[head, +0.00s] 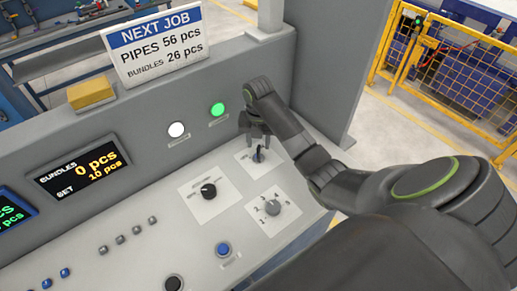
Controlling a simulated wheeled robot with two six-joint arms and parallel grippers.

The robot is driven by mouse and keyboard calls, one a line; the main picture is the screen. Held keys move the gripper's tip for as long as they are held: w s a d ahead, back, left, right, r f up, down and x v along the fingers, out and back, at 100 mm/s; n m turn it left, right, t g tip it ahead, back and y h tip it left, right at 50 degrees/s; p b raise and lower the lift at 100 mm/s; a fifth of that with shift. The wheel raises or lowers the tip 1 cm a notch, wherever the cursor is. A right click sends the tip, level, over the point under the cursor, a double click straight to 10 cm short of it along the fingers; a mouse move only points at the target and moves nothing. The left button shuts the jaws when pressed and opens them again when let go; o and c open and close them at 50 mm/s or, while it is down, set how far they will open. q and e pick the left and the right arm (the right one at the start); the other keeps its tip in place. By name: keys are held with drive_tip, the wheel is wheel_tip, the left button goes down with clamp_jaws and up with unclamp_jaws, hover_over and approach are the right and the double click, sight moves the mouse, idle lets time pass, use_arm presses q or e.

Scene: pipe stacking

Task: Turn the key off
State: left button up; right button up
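The key switch (258,155) sits on a white plate on the sloped control panel, near its right end. It looks small and dark with a bit of blue, and its exact turn is too small to read. My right arm comes in from the lower right. My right gripper (257,142) points down just above the key, with its two fingers apart on either side of it. I cannot tell whether they touch the key. My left gripper is not in view.
A black knob (208,191) and a grey selector (272,207) sit near the key, with a blue button (223,249) lower down. A green lamp (217,109) is lit beside a white lamp (177,129). A grey post stands behind my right arm.

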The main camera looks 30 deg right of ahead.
sight(258, 148)
drive_tip(key=shift+f, duration=0.2)
drive_tip(key=shift+f+b, duration=1.2)
drive_tip(key=shift+f, duration=1.15)
drive_tip(key=shift+r, duration=0.1)
drive_tip(key=shift+p, duration=0.45)
drive_tip(key=shift+c, duration=0.3)
clamp_jaws()
